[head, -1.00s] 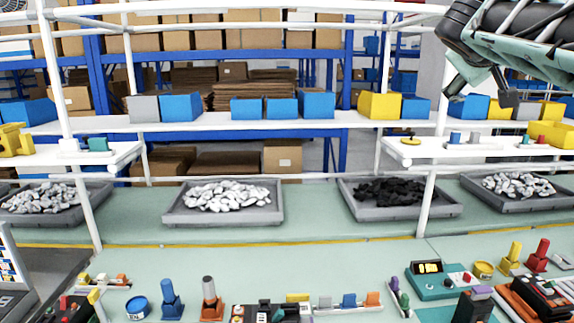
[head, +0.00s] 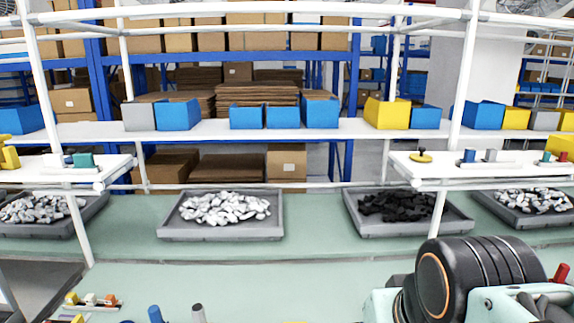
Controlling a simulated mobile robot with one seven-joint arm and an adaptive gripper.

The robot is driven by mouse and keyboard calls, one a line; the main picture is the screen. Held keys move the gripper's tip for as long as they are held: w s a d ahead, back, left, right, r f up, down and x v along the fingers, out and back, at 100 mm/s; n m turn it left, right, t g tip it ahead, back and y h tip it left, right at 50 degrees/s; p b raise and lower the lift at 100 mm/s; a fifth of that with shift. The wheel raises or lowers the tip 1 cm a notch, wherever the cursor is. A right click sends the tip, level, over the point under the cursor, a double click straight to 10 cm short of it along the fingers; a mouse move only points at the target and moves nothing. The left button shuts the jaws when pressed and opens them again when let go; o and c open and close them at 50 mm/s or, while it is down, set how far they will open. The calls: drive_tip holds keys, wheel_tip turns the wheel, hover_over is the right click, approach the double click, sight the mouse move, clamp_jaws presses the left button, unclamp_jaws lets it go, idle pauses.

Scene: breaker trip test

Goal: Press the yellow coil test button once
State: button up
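I see no yellow coil test button in the head view. The part of the bench where the devices stood a second ago is now below the picture's lower edge or behind my arm. My arm fills the lower right corner, with a large black joint and pale green links. My gripper is not in view, so its fingers and their place relative to the button cannot be seen.
Along the lower edge show the tips of a blue tool (head: 155,314) and a grey-topped one (head: 198,313). Grey trays (head: 165,232) of white and black pieces stand farther back. White rack posts (head: 455,90) rise above the bench. The middle bench surface (head: 250,285) is clear.

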clamp_jaws()
idle(0.8)
idle(1.2)
